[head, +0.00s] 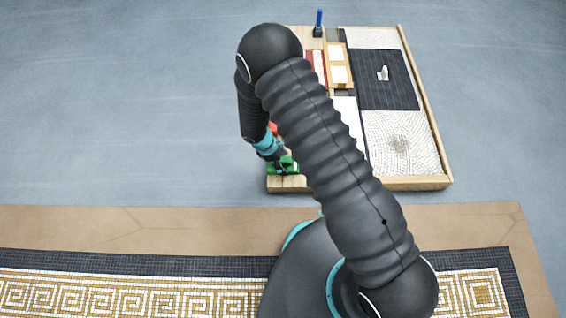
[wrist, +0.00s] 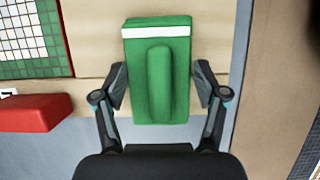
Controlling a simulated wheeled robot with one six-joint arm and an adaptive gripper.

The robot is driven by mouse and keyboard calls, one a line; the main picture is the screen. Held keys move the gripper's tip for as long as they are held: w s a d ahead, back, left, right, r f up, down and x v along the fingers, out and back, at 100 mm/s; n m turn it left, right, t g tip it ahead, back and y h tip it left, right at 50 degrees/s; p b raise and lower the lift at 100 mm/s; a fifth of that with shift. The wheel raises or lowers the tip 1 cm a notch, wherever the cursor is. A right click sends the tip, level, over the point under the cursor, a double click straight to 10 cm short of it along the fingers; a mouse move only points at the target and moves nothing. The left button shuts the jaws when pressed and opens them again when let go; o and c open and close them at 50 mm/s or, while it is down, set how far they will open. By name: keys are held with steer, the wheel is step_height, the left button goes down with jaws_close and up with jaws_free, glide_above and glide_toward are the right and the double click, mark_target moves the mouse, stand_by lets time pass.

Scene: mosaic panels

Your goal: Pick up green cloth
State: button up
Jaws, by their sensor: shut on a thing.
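The green cloth (wrist: 158,104) is a folded rectangle with a white stripe near its far end and a raised ridge along its middle. It lies on the pale wooden board in the wrist view. My gripper (wrist: 160,84) has one finger at each long side of the cloth and is shut on it. In the head view the green cloth (head: 289,166) shows at the near left end of the panel, with my gripper (head: 281,164) over it. My arm hides part of the panel there.
A red block (wrist: 36,113) and a green and white tile grid (wrist: 25,40) are to the left in the wrist view. The panel's wooden rim (head: 421,100) runs along its right side. A blue-handled tool (head: 318,22) stands at the far end.

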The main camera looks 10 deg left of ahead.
mark_target(287, 160)
steer(key=shift+r, duration=0.15)
step_height(287, 160, up, 4)
steer(key=shift+r+p, duration=0.2)
steer(key=shift+p, duration=0.25)
steer(key=s+d+r, duration=0.5)
steer(key=d+r, duration=0.1)
steer(key=d, duration=0.4)
steer(key=shift+d+r, duration=0.15)
steer(key=shift+d, duration=0.15)
